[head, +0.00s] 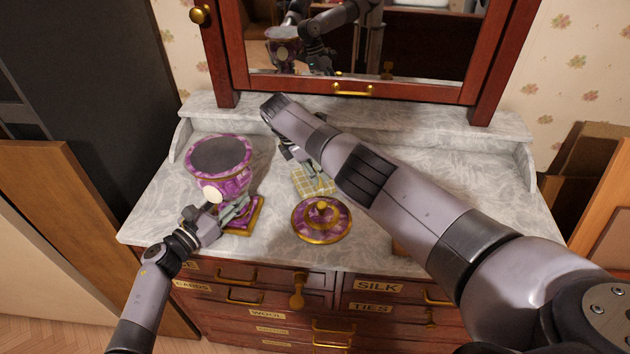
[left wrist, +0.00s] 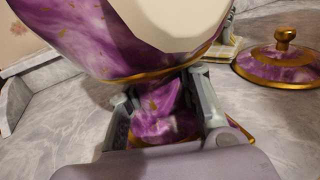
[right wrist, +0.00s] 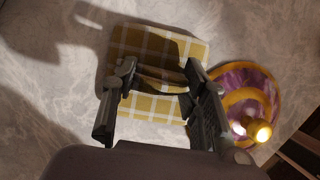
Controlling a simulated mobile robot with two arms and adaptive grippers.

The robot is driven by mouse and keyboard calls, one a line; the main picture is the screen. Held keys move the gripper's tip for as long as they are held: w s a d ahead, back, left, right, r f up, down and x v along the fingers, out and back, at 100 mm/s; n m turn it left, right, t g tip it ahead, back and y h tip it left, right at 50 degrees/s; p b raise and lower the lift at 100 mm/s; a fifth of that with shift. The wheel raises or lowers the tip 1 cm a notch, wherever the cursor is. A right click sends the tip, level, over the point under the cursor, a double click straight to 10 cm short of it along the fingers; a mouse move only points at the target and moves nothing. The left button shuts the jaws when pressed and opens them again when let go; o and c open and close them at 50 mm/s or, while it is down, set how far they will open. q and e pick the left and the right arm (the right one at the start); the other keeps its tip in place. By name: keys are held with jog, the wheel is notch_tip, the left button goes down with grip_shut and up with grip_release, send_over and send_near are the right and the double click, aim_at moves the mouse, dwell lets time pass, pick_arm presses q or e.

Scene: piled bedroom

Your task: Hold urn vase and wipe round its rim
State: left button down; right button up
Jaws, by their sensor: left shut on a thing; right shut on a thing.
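The purple marbled urn vase (head: 232,185) with gold trim stands upright on its square foot at the left of the marble dresser top. My left gripper (head: 238,208) is shut on its narrow stem, just above the foot; the left wrist view shows the fingers on both sides of the stem (left wrist: 168,100). The yellow checked cloth (head: 316,184) lies on the marble right of the vase. My right gripper (right wrist: 160,85) is shut on a fold of the cloth (right wrist: 135,45), low over the top. My right arm hides part of this in the head view.
The purple and gold lid (head: 322,220) lies near the front edge, close beside the cloth. Drawers with gold handles (head: 240,296) are below. Bare marble (head: 490,190) lies at the right.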

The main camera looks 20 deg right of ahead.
jog(key=shift+r, duration=0.1)
grip_shut()
jog(key=shift+r, duration=3.45)
jog(key=w+a+r+n+t+y, duration=0.1)
jog(key=w+a+r+n+t, duration=0.1)
jog(key=w+a+r+n, duration=0.35)
jog(key=w+a+r+n+t+y, duration=0.1)
jog(key=w+a+r+n+t, duration=0.1)
jog(key=a+r+n, duration=0.55)
jog(key=s+a+r+n+y, duration=0.3)
jog(key=s+a+r+n, duration=0.2)
jog(key=a+r+n, duration=0.2)
jog(key=shift+s+a+t, duration=0.35)
jog(key=shift+t, duration=0.05)
jog(key=shift+f, duration=0.2)
